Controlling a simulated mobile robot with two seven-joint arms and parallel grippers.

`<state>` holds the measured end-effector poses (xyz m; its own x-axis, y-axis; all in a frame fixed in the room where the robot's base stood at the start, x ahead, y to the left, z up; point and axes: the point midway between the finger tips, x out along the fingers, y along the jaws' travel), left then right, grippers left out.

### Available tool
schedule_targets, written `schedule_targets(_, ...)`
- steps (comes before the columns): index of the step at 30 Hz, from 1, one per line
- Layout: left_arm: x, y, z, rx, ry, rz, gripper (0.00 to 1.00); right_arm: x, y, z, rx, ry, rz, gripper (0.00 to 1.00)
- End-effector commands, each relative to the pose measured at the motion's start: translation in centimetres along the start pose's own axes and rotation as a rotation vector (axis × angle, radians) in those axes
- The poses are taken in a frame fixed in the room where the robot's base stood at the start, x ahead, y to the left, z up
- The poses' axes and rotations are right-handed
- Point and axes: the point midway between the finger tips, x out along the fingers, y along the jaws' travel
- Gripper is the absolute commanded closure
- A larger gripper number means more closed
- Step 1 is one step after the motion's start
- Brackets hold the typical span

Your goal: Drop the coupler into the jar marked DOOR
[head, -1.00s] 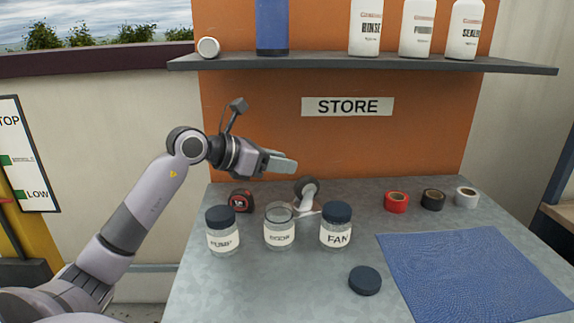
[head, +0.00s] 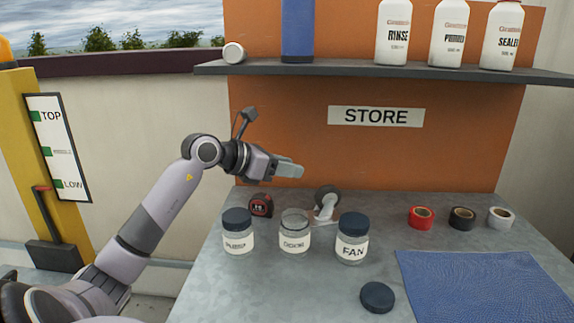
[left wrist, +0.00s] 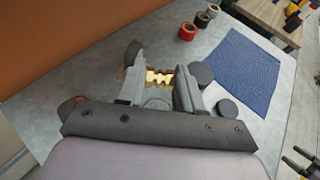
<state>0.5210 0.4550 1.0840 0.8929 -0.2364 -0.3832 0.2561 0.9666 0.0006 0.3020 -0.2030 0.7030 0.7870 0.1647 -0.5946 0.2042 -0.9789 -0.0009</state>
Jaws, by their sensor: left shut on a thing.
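My left gripper (head: 290,170) is shut on a brass-coloured coupler, which shows between the fingers in the left wrist view (left wrist: 160,77). In the head view the coupler is hidden by the gripper. The gripper is raised above and behind the row of jars. The middle jar (head: 294,240) is clear and has no lid on; its label now is blurred, but earlier looked like DOOR. A lidded jar (head: 237,242) stands to its left, the lidded FAN jar (head: 352,248) to its right. My right gripper (left wrist: 300,162) seems to show at the wrist view's lower right, fingers apart.
A loose dark lid (head: 377,297) lies in front of the FAN jar. A tape measure (head: 261,205) and a tape dispenser (head: 326,203) stand behind the jars. Tape rolls (head: 461,217) and a blue mat (head: 480,285) are at right. A shelf (head: 380,72) with bottles hangs above.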

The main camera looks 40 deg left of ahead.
Motion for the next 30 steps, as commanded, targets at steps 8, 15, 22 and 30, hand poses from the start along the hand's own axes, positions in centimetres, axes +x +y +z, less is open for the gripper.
schedule_targets(8, 1.4, 0.0, -3.4, -0.003, -0.002, -0.002, 0.96, 1.5, 0.0, 2.0, 0.000, -0.001, 0.000, 0.00)
schedule_targets(15, 1.8, 0.0, -4.3, 0.000, -0.002, 0.000, 0.96, 1.8, 0.0, 2.5, 0.000, -0.001, 0.000, 0.00)
schedule_targets(22, 1.8, 0.0, -4.2, 0.000, -0.001, 0.000, 0.48, 1.7, 0.0, 2.4, 0.000, -0.001, 0.000, 0.00)
schedule_targets(30, 1.8, 0.0, -4.2, 0.000, 0.000, -0.001, 0.35, 1.7, 0.0, 2.4, 0.000, -0.001, 0.000, 0.00)
